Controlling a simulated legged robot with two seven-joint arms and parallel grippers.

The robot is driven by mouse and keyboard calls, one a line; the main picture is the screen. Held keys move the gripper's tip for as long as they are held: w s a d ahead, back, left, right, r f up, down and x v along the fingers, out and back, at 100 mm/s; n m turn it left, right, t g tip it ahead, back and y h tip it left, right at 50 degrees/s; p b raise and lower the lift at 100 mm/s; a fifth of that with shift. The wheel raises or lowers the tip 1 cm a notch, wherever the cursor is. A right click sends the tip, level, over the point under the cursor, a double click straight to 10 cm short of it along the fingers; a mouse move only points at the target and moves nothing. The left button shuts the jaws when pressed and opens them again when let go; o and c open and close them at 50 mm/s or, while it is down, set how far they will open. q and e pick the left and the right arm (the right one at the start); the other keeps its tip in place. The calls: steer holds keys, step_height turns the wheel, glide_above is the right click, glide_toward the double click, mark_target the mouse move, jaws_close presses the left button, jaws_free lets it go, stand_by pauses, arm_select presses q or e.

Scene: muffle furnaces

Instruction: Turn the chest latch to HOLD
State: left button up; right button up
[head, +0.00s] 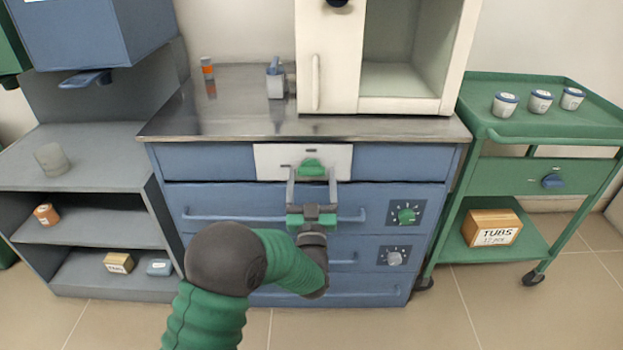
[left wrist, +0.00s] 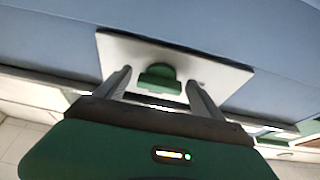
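The chest latch is a green knob (head: 312,167) on a white plate (head: 270,161) set in the top blue drawer front of the chest. The knob also shows in the left wrist view (left wrist: 160,78), on the white plate (left wrist: 221,75). My left gripper (head: 312,178) is open in front of the plate. Its two grey fingers (left wrist: 160,84) stand apart, one on each side of the knob, with a gap on both sides. I cannot tell whether the fingertips touch the plate. Markings on the plate are too small to read. My right gripper is not in view.
Below are drawers with bar handles (head: 218,214), a green dial (head: 406,215) and a grey dial (head: 394,258). A white furnace (head: 329,60) stands on the steel top. A green cart (head: 480,119) stands at right, a grey shelf unit (head: 90,151) at left.

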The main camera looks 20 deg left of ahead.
arm_select(q)
steer(key=shift+o, duration=0.3)
steer(key=shift+r, duration=0.25)
steer(key=shift+s+d+f, duration=0.1)
steer(key=shift+s, duration=0.25)
steer(key=v, duration=1.6)
steer(key=shift+p, duration=0.4)
steer(key=shift+f, duration=0.15)
